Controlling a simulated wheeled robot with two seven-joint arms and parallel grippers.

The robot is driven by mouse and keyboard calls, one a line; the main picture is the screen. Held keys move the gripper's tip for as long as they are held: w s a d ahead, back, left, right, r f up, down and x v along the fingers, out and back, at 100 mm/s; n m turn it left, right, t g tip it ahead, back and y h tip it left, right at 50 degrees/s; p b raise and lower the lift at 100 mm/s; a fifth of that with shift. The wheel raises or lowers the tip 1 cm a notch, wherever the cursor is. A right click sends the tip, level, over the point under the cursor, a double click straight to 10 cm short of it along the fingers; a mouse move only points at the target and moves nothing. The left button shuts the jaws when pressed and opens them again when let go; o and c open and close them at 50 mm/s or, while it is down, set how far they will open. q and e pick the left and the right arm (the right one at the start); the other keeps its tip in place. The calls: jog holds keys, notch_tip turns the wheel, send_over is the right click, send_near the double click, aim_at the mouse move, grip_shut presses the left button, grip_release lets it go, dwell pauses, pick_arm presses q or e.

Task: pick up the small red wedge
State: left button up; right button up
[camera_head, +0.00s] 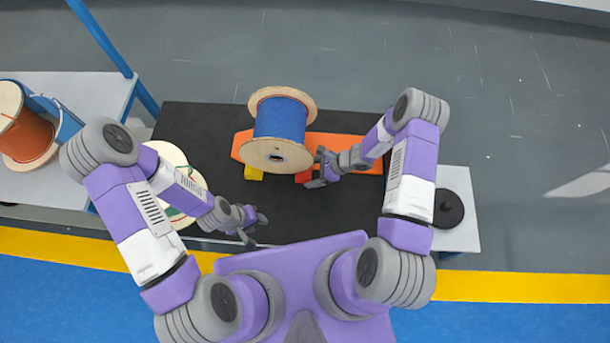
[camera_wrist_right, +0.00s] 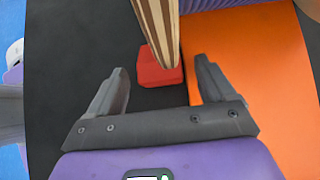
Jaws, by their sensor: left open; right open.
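The small red wedge (camera_wrist_right: 158,68) lies on the black mat, against the rim of the wooden cable spool (camera_wrist_right: 158,32). In the head view a bit of the red wedge (camera_head: 303,177) shows beside my right gripper (camera_head: 322,167). My right gripper (camera_wrist_right: 163,85) is open and empty, with the wedge ahead of and between its fingertips, apart from both. My left gripper (camera_head: 256,222) is open and empty over the front of the mat. The spool, wound with blue cable (camera_head: 281,118), hides part of the wedge in the wrist view.
A yellow wedge (camera_head: 254,173) lies at the spool's left. Another spool (camera_head: 176,160) is under my left arm. A side table (camera_head: 95,95) holds an orange-wound spool (camera_head: 27,137). A black disc (camera_head: 447,209) lies at right.

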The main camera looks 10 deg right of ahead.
jog(key=shift+c, duration=0.5)
jog(key=c, duration=1)
jog(key=shift+c, duration=0.2)
jog(key=shift+r, duration=0.15)
